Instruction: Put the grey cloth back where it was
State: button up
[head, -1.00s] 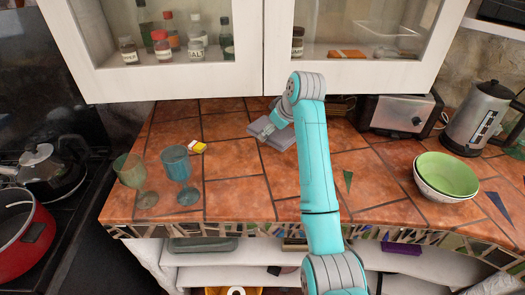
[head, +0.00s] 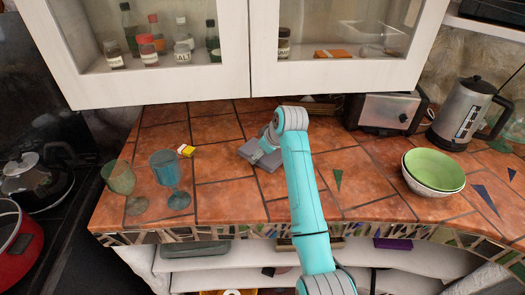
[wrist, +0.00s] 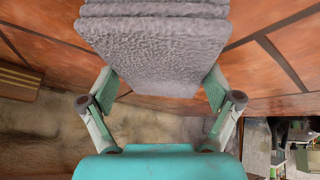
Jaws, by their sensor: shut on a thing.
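The grey cloth (head: 262,158) is a folded pad over the middle of the tiled counter. In the wrist view its thick, textured layers (wrist: 160,45) fill the space between my fingers. My gripper (head: 267,142) is shut on the cloth, with a finger at each side of it in the wrist view (wrist: 160,88). The upper arm link partly hides the cloth's right side in the head view. I cannot tell whether the cloth touches the tiles or hangs just above them.
A green goblet (head: 119,178), a blue goblet (head: 166,168) and a small yellow item (head: 186,151) are left of the cloth. A toaster (head: 383,113), kettle (head: 460,112) and stacked bowls (head: 433,172) stand right. The cabinet (head: 155,85) overhangs the back. Tiles in front are clear.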

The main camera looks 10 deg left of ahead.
jog(key=o, duration=0.8)
jog(key=shift+s+d+r, duration=0.15)
jog(key=shift+r, duration=0.35)
jog(key=v, duration=1.1)
